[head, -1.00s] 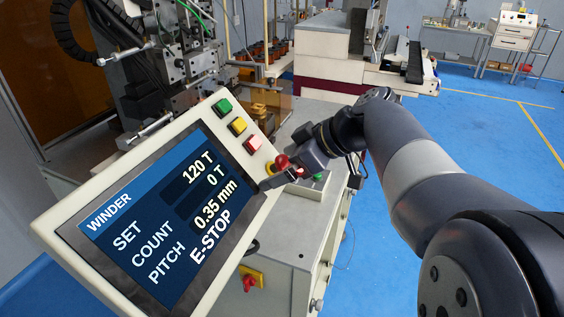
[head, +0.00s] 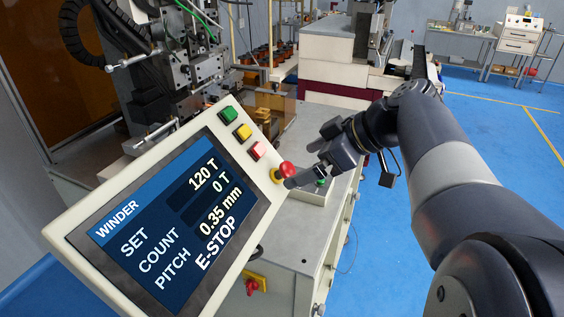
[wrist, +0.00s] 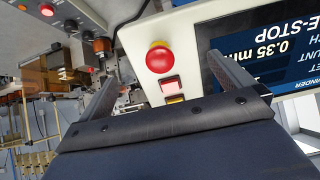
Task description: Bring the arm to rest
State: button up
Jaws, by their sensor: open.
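My gripper (head: 302,166) is open and empty at the right edge of the winder panel, just right of the red emergency-stop button (head: 286,171). In the wrist view the two fingers of my gripper (wrist: 162,70) are spread wide, and the red button (wrist: 159,57) shows in the gap between them, beyond the tips. My arm reaches in from the right, bent at the elbow. The panel screen (head: 165,215) reads SET 120 T, COUNT 0 T, PITCH 0.35 mm and E-STOP.
Green (head: 229,115), yellow and pale red buttons line the panel's upper edge. Below my gripper is the grey machine bench (head: 290,235) with a small button box (head: 318,192). The winder head (head: 185,75) stands at the back left. Blue floor (head: 375,240) is open to the right.

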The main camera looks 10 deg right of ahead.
aim_at(291, 169)
jog(key=shift+v, duration=0.8)
jog(key=shift+b+x, duration=0.65)
jog(key=shift+x, duration=3)
